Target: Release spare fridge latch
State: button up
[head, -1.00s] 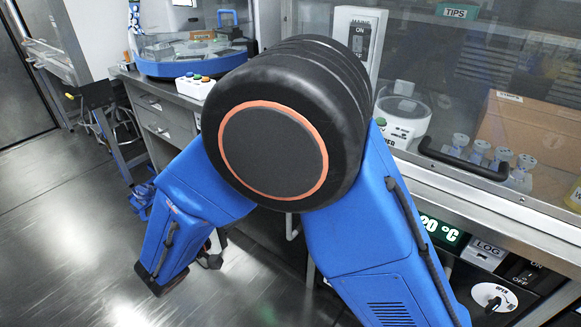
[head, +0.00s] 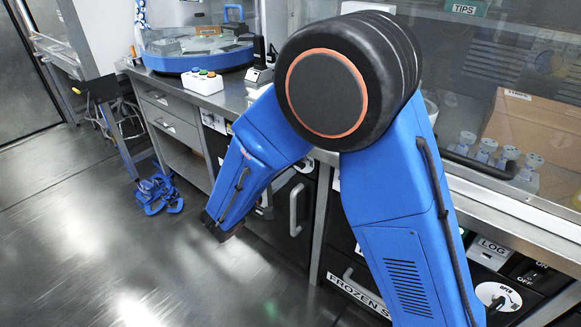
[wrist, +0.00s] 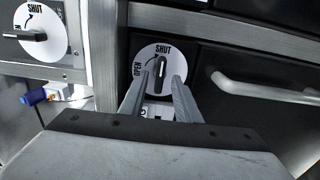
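In the wrist view a round white dial (wrist: 143,60) marked OPEN and SHUT is set in a dark panel, with a small dark latch lever (wrist: 161,66) at its centre. The lever stands upright, toward the SHUT mark. My gripper (wrist: 160,78) is open and empty, with one finger on each side of the lever's line. I cannot tell whether either finger touches it. No label names this door.
In the wrist view a second dial (wrist: 45,20) with a sideways lever is at upper left, and a bar handle (wrist: 265,88) crosses the right-hand door. In the head view a drawer labelled FROZEN (head: 352,293) is below my arm. Open floor (head: 90,225) is at left.

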jog(key=shift+w+d, duration=0.45)
jog(key=shift+w, duration=0.1)
jog(key=shift+c, duration=0.6)
grip_shut()
